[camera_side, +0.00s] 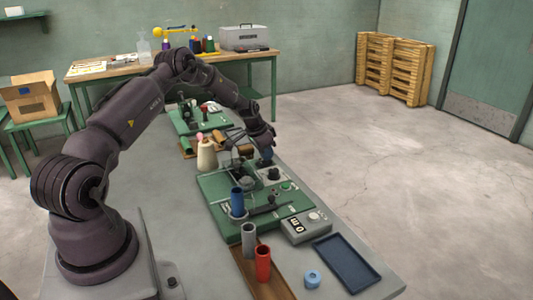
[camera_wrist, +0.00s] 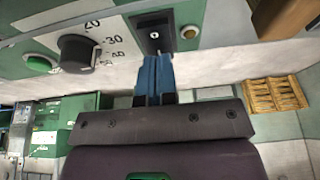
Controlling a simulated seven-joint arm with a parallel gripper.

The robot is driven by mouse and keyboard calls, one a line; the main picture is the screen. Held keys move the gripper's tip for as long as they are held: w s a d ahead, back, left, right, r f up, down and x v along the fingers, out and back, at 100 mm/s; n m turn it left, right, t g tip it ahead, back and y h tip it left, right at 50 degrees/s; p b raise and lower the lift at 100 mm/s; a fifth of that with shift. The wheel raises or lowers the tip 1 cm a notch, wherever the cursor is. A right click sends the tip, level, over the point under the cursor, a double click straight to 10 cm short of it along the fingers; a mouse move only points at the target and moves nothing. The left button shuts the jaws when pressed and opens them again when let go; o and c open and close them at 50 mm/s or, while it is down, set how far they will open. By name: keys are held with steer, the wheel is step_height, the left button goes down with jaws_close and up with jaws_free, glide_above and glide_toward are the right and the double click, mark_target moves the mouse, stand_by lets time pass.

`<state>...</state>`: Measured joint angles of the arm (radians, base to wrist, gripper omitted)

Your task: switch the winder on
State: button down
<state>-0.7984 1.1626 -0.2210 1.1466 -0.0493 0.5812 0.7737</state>
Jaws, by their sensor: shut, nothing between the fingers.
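The winder (camera_side: 250,195) is a green machine on the grey bench, with a light control panel on its far right part. In the wrist view the panel shows a black switch plate (camera_wrist: 147,22) with a small toggle (camera_wrist: 154,36), beside a black dial (camera_wrist: 76,51) marked 20, 30, 40. My gripper (camera_wrist: 156,57) is shut and empty, its blue fingertips right at the plate's edge by the toggle. I cannot tell whether they touch it. In the side view my gripper (camera_side: 266,157) is low over the panel and hides the switch.
On the bench stand blue (camera_side: 237,200), grey (camera_side: 248,238) and red (camera_side: 262,263) tubes, a grey display box (camera_side: 306,228) and an empty blue tray (camera_side: 346,262).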

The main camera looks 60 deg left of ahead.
steer(key=shift+w+f, duration=0.15)
steer(key=shift+f, duration=0.2)
steer(key=shift+s, duration=0.9)
steer(key=shift+r, duration=0.1)
steer(key=shift+w, duration=0.1)
